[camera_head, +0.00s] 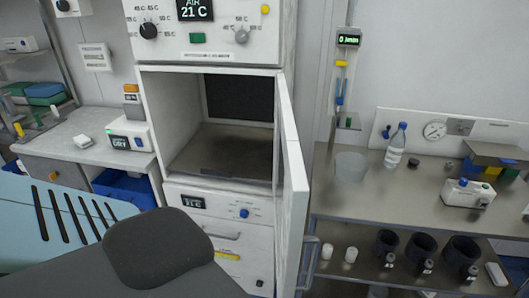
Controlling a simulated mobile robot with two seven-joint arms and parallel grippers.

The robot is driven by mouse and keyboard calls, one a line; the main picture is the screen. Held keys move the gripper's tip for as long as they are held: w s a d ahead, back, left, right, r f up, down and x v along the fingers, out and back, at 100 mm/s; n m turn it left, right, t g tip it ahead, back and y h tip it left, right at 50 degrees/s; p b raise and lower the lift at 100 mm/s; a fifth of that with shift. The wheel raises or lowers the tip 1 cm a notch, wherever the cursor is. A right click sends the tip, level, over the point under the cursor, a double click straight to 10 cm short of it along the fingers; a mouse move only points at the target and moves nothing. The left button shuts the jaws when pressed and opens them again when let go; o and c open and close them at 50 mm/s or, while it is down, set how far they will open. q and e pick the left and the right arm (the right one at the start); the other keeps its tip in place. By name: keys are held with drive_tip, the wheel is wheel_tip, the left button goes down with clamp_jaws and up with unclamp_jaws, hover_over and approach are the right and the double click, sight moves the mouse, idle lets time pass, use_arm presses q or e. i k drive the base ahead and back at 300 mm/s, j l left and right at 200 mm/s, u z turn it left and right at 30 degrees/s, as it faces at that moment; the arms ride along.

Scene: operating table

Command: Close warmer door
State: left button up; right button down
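The white warmer cabinet (168,120) stands in the middle, with an empty-looking chamber (225,150) whose dark back panel shows. Its door (292,185) is open, swung out toward me from the chamber's right side and seen nearly edge-on. A grey handle (311,262) sits low on the door's right-hand face. Neither of my grippers is in view.
A dark grey padded surface with a raised cushion (158,245) fills the lower left in front of the cabinet. A steel shelf unit (400,205) holding a bottle (396,147) and several pots stands close right of the door. A left counter (85,145) carries a white device.

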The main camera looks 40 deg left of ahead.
sight(292, 188)
drive_tip(key=i+u, duration=0.15)
drive_tip(key=u, duration=0.3)
drive_tip(key=i+l+u, duration=0.1)
drive_tip(key=u, duration=0.35)
drive_tip(key=l+u, duration=0.15)
drive_tip(key=u, duration=0.3)
drive_tip(key=i+l+u, duration=0.25)
drive_tip(key=u, duration=0.15)
drive_tip(key=i+l+u, duration=0.15)
drive_tip(key=l+u, duration=0.2)
drive_tip(key=k+l+u, duration=0.1)
drive_tip(key=k+l, duration=0.25)
drive_tip(key=k+l+u, duration=0.1)
drive_tip(key=k+l, duration=0.15)
drive_tip(key=k, duration=0.35)
drive_tip(key=k+l+u, duration=0.1)
drive_tip(key=k+l, duration=0.15)
drive_tip(key=k, duration=0.25)
drive_tip(key=i+j, duration=0.15)
drive_tip(key=i, duration=0.35)
